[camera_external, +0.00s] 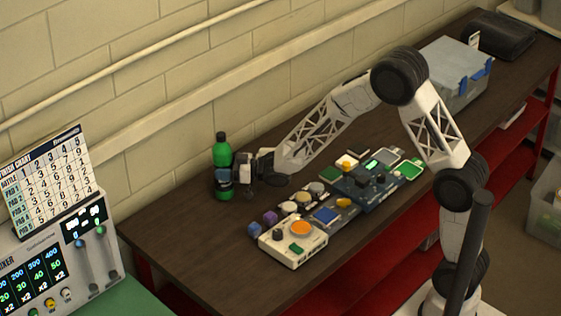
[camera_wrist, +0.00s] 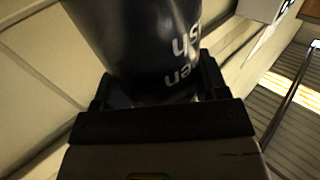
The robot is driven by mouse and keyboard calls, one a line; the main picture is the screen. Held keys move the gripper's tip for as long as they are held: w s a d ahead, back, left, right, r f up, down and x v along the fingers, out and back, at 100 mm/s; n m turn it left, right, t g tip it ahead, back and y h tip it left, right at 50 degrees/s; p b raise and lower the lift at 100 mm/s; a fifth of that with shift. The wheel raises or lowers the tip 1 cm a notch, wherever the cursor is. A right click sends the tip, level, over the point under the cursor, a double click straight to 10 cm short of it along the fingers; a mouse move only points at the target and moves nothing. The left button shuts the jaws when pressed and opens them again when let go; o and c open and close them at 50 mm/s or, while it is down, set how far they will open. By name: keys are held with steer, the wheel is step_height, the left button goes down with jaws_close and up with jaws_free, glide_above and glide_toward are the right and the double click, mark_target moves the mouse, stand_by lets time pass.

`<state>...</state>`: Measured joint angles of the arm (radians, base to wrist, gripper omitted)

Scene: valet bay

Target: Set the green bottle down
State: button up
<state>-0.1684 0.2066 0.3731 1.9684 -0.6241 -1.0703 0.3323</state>
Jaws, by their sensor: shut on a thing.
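In the wrist view the bottle's dark label with pale lettering (camera_wrist: 150,40) fills the top middle, between the fingers of my gripper (camera_wrist: 155,95). The bottle's base is low over the bench top (camera_external: 180,240); I cannot tell whether it touches.
Several small devices and blocks, including a white box with an orange button (camera_external: 300,229), lie right of the bottle. A grey-blue bin (camera_external: 455,75) and a black case (camera_external: 502,35) stand at the far right end. A scoring console (camera_external: 60,255) is at the left. The bench's near left corner is clear.

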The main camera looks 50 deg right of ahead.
steer(key=o, duration=1.2)
steer(key=shift+r, duration=0.1)
steer(key=shift+v, duration=6.05)
steer(key=shift+w, duration=0.1)
